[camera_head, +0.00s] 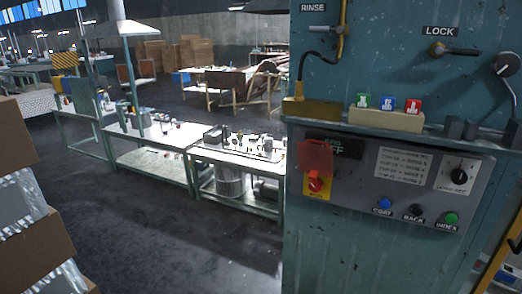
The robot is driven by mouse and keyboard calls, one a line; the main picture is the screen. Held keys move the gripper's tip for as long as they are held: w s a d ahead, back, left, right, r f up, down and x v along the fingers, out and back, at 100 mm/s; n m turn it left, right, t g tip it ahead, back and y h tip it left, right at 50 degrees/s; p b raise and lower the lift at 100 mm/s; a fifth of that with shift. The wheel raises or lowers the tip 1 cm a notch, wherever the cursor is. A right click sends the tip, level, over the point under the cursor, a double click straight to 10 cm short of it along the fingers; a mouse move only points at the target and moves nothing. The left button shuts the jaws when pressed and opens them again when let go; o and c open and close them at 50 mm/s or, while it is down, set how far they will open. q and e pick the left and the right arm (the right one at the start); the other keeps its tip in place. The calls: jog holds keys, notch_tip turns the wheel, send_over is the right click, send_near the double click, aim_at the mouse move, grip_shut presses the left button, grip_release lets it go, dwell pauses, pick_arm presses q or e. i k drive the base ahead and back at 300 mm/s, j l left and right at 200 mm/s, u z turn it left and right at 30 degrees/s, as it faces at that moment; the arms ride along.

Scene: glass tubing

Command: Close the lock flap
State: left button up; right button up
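A teal machine (340,245) fills the right side of the head view. On its grey control panel, a red flap (315,156) sits above a red knob (315,184) on a yellow plate. The flap looks raised, with the knob showing below it. Higher up, a LOCK label (440,31) stands over a brass-ended lever (455,49) that points right. I cannot tell from the picture which part is named the lock flap. Neither of my grippers is in view.
The panel also has COAT, RACK and INDEX buttons (417,212) and a black dial (460,175). Green, blue and red blocks (387,103) stand on a ledge. Cardboard boxes (30,235) are stacked at left. Workbenches (160,135) stand behind open dark floor (190,240).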

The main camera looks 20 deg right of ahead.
aim_at(311, 158)
jog(key=i+l, duration=0.1)
jog(key=i, duration=0.75)
jog(key=i+l, duration=0.1)
jog(key=i, duration=0.75)
jog(key=i+l, duration=0.1)
jog(key=i, duration=0.75)
jog(key=i+z, duration=0.25)
jog(key=z, duration=0.15)
jog(key=i+j+z, duration=0.1)
jog(key=i+z, duration=0.3)
jog(key=i+j+z, duration=0.1)
jog(key=z, duration=0.35)
jog(key=i+j+z, duration=0.25)
jog(key=z, duration=0.15)
jog(key=i+j+z, duration=0.15)
jog(key=j+z, duration=0.25)
jog(key=l+z, duration=0.1)
jog(key=z, duration=2.5)
